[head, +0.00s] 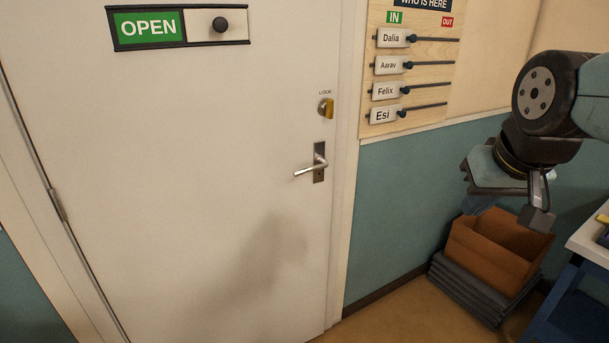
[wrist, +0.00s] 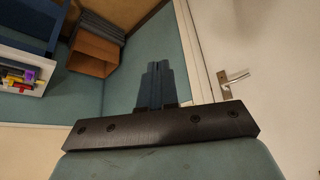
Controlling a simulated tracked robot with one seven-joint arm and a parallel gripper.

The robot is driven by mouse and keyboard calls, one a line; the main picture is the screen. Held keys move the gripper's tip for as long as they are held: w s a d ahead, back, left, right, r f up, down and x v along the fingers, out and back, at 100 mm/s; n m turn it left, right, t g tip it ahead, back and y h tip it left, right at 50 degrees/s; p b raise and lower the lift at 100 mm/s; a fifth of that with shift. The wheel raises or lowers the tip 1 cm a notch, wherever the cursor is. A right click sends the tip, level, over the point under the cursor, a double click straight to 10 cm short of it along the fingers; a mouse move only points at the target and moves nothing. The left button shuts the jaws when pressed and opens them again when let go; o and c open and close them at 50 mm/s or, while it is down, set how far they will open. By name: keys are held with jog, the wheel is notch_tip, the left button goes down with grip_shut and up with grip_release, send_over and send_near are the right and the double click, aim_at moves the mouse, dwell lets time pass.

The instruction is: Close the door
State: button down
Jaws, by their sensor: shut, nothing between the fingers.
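The white door (head: 210,180) fills the left and middle of the head view. Its right edge looks in line with the frame, with no clear gap showing. The silver lever handle (head: 312,168) is about level, below a brass lock knob (head: 326,108). The hinge side is at the left. My gripper (head: 537,219) hangs at the right, well away from the door and in front of the wall. In the wrist view its fingers (wrist: 156,68) are together and empty, with the door handle (wrist: 234,77) to their right.
A green OPEN slider sign (head: 148,28) is on the door. A name board (head: 420,75) hangs right of the frame. An orange-brown box (head: 478,262) sits on a grey stack (head: 465,302) by the wall. A white-topped table (head: 590,240) stands at far right. The floor before the door is clear.

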jog(key=w+a+f+n+t, duration=0.1)
jog(key=w+a+f+t, duration=0.15)
jog(key=w, duration=1.25)
jog(key=n+t+y, duration=0.5)
jog(key=t+y, duration=0.2)
jog(key=y, duration=0.2)
send_near(305, 176)
jog(key=w+a, duration=0.2)
jog(key=w+a+r, duration=0.1)
jog(key=w+a, duration=0.1)
jog(key=w, duration=0.1)
jog(key=shift+w+a+r, duration=0.1)
jog(key=shift+w+a, duration=0.05)
jog(key=shift+a, duration=0.25)
